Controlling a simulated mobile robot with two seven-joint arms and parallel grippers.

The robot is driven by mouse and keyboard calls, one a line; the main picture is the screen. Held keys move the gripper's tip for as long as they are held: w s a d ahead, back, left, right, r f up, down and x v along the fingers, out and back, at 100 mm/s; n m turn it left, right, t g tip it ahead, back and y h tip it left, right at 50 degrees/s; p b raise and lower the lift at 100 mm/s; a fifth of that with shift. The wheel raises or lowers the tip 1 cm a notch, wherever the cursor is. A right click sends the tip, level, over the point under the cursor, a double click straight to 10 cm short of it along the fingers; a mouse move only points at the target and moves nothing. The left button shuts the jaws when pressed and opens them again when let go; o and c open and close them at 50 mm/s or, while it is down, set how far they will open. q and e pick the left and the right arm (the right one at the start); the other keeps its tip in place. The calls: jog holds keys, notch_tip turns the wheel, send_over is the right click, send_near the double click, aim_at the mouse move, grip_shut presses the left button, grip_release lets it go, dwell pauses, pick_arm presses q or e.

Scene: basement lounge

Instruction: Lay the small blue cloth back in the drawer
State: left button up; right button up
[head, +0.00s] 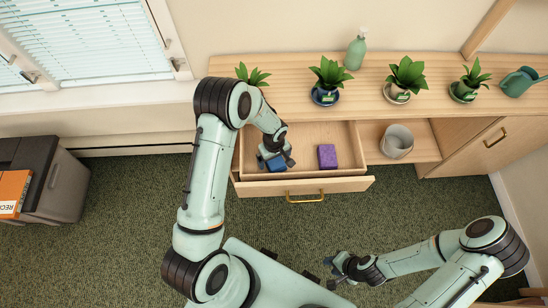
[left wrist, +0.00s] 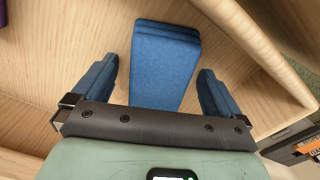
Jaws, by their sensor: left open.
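The small blue cloth (head: 277,164) lies folded in the front left part of the open drawer (head: 307,184). In the left wrist view the cloth (left wrist: 166,60) appears on the pale wooden drawer floor. My left gripper (head: 274,161) reaches down into the drawer. Its two fingers (left wrist: 156,88) are apart, one on each side of the cloth, with gaps between them and it. My right gripper (head: 331,273) is over the carpet in front of the drawer, its fingers apart and nothing seen between them.
A purple block-shaped item (head: 327,157) lies in the drawer, right of the cloth. A grey pot (head: 397,141) stands in the open shelf to the right. Potted plants (head: 328,80), a green bottle (head: 356,49) and a watering can (head: 520,82) stand on the cabinet top.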

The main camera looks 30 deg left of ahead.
pick_arm(q)
notch_tip(320, 180, up, 12)
pick_arm(e)
jog(key=shift+w+r, duration=0.1)
dwell(0.4)
dwell(0.5)
